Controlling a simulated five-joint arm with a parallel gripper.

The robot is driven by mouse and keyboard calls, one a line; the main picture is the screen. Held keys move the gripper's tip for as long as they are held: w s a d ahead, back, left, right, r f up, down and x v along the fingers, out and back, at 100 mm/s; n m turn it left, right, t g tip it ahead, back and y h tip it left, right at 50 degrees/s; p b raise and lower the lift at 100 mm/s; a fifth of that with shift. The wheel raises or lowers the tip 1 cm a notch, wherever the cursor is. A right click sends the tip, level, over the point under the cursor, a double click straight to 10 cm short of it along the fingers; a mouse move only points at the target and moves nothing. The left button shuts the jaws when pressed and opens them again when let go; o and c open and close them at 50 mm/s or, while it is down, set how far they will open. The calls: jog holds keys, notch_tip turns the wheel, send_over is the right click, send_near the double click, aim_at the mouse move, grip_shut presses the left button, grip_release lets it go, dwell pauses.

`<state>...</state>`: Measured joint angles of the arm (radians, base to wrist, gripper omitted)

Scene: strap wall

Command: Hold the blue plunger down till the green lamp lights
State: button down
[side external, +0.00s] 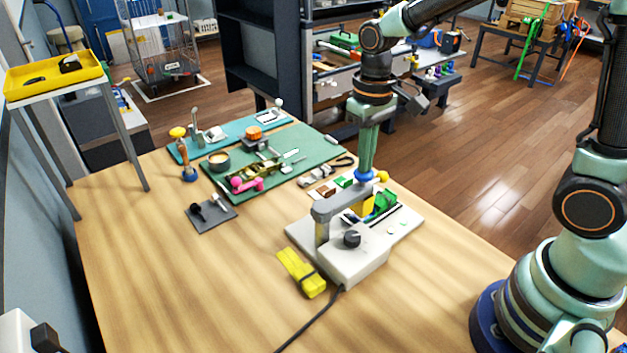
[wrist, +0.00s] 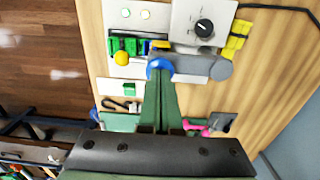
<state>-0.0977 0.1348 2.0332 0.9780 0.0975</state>
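The blue plunger (side external: 370,176) sits at the end of the grey arm (side external: 335,203) of a white machine (side external: 350,262). It also shows in the wrist view (wrist: 160,65). My gripper (side external: 367,168) points straight down with its green fingers together, tips at the plunger's top; they look to be touching it. In the wrist view the fingertips (wrist: 161,77) overlap the plunger's near edge and hide part of it. Two small round lamps show on the white base: a pale greenish one (wrist: 125,13) and a pale yellowish one (wrist: 146,14). I cannot tell whether either is lit.
A black knob (wrist: 203,27) is on the machine. A yellow-topped lever (wrist: 122,58) and green parts (side external: 385,202) stand close to the plunger. A yellow block (side external: 302,272) lies in front. Green mats (side external: 315,140) with tools lie behind. The table's left front is clear.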

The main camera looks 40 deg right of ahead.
jog(key=shift+r, duration=2.65)
jog(key=s+d+r+t, duration=0.3)
jog(key=s+r+t, duration=0.1)
jog(key=s, duration=0.3)
jog(key=shift+s+d+r+t, duration=0.2)
jog(key=shift+d+t, duration=0.05)
jog(key=shift+t, duration=0.55)
